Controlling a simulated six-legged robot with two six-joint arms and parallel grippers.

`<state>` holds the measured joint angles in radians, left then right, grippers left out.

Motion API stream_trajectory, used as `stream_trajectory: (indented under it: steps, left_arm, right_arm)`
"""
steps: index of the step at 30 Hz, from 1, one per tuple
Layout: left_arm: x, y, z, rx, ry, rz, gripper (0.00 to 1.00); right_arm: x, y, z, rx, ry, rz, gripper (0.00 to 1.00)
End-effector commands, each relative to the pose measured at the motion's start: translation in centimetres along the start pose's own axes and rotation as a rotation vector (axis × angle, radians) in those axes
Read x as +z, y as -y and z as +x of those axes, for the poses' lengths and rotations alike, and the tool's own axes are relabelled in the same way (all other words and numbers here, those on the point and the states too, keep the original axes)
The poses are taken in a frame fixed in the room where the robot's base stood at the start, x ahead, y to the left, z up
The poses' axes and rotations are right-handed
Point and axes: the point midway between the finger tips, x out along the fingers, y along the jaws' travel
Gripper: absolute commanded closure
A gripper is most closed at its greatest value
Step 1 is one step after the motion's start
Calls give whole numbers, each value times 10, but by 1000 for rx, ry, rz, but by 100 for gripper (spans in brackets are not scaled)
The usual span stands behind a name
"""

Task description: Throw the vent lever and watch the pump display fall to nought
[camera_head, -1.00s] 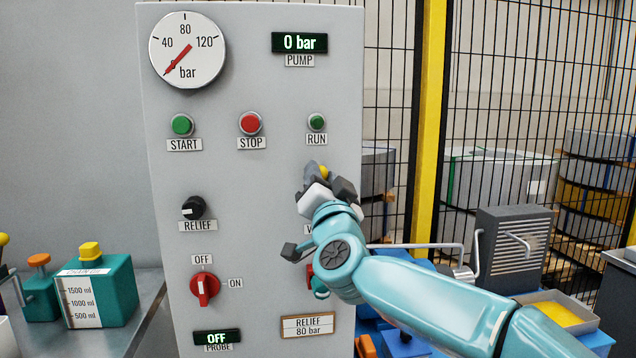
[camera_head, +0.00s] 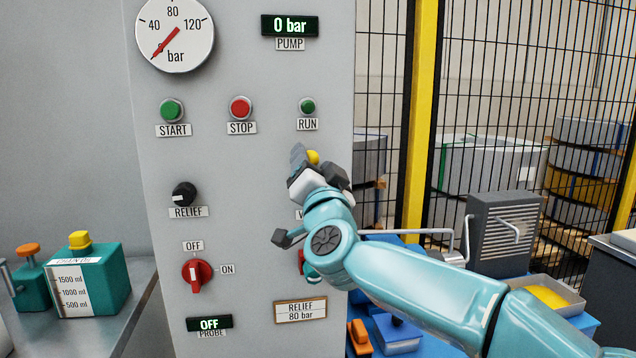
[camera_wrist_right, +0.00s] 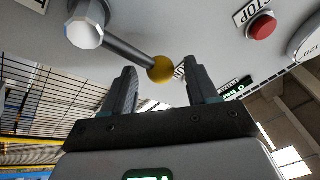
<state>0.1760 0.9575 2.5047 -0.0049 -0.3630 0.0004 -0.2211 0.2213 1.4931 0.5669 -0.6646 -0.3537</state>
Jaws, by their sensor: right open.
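The vent lever shows in the right wrist view as a grey rod (camera_wrist_right: 128,52) with a yellow ball end (camera_wrist_right: 162,69). In the head view its yellow knob (camera_head: 313,157) shows below the RUN light, with the rod hidden behind my right gripper. My right gripper (camera_wrist_right: 163,82) is open, with its fingertips on either side of the ball and a gap visible there. In the head view my right gripper (camera_head: 312,166) covers most of the vent label. The pump display (camera_head: 290,26) reads 0 bar. My left gripper is not in view.
The pressure gauge (camera_head: 175,32) needle points at the low end. The red selector (camera_head: 197,275) points to OFF, and the probe display (camera_head: 209,323) reads OFF. Teal containers (camera_head: 88,280) stand on a bench at left. A yellow post (camera_head: 418,120) and mesh fence stand at right.

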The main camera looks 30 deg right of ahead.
Motion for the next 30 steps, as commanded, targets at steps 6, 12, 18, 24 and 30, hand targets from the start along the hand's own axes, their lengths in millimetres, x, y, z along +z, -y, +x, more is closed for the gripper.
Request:
stream_trajectory:
  steps: [6, 12, 18, 24, 30]
  left_arm:
    - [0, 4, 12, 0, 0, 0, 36]
    - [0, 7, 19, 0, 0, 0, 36]
    - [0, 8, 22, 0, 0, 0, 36]
    - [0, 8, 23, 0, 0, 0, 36]
    - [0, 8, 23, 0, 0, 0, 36]
  right_arm:
    - [2, 0, -45, -3, 2, 3, 42]
    - [1, 0, -99, -4, 3, 3, 42]
    - [1, 0, -140, -3, 2, 2, 42]
    - [1, 0, -157, -1, 3, 2, 42]
    - [1, 0, -159, 0, 2, 1, 42]
